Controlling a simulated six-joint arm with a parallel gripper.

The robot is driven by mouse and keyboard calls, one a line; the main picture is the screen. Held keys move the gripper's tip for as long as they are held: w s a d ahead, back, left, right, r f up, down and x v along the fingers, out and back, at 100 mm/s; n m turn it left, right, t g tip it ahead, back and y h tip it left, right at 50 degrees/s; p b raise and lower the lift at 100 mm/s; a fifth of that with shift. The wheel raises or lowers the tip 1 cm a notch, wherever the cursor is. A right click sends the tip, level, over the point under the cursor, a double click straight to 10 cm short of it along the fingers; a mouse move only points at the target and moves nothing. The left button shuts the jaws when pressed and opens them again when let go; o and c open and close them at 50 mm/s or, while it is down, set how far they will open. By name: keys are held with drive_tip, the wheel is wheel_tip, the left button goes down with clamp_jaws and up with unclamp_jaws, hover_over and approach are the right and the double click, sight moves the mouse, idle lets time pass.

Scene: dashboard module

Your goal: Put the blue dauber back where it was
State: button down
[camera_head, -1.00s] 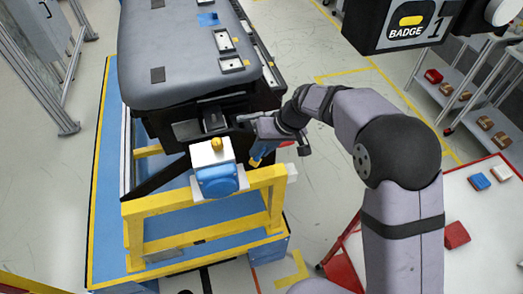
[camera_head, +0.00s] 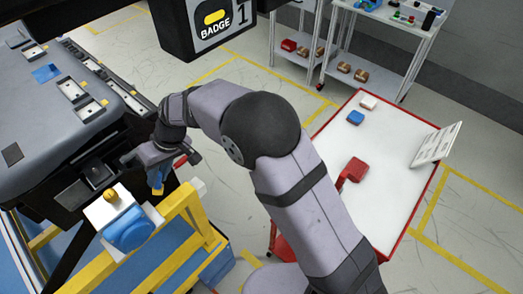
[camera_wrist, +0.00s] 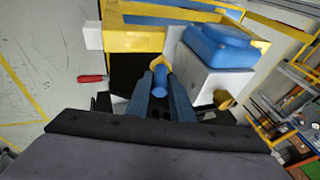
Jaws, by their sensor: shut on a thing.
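The blue dauber (camera_wrist: 161,82), a blue body with a yellow end, is between my fingers in the wrist view. My gripper (camera_wrist: 161,76) is shut on it. In the head view my gripper (camera_head: 152,166) is beside the front end of the dashboard module (camera_head: 60,130), and the dauber (camera_head: 156,180) hangs below it with its yellow end down. It is right of a white box (camera_head: 105,205) with a yellow knob and a blue rounded part. My fingers hide part of the dauber.
A yellow frame (camera_head: 172,240) stands just below my gripper. A red-edged white table (camera_head: 325,185) at right carries a blue block (camera_head: 356,117), a white block (camera_head: 368,102), red items (camera_head: 355,169) and an upright white panel (camera_head: 437,143). Much of its top is bare.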

drive_tip(key=w+d+f+m+t+h+b, duration=0.1)
drive_tip(key=w+d+m, duration=0.1)
drive_tip(key=w+d, duration=0.55)
drive_tip(key=w+d+f+m+t+b, duration=0.15)
drive_tip(key=w+d, duration=0.25)
drive_tip(key=d, duration=0.6)
drive_tip(key=w+d+m+t+h+b, duration=0.1)
drive_tip(key=w+d+m, duration=0.2)
drive_tip(key=w+d, duration=0.4)
drive_tip(key=d+r+m+h+b, duration=0.2)
drive_tip(key=d+h, duration=0.1)
drive_tip(key=d, duration=2.6)
drive_tip(key=shift+d+r, duration=0.2)
drive_tip(key=shift+r, duration=0.1)
drive_tip(key=shift+w, duration=0.1)
drive_tip(key=shift+f+p, duration=1.5)
drive_tip(key=shift+f, duration=3.55)
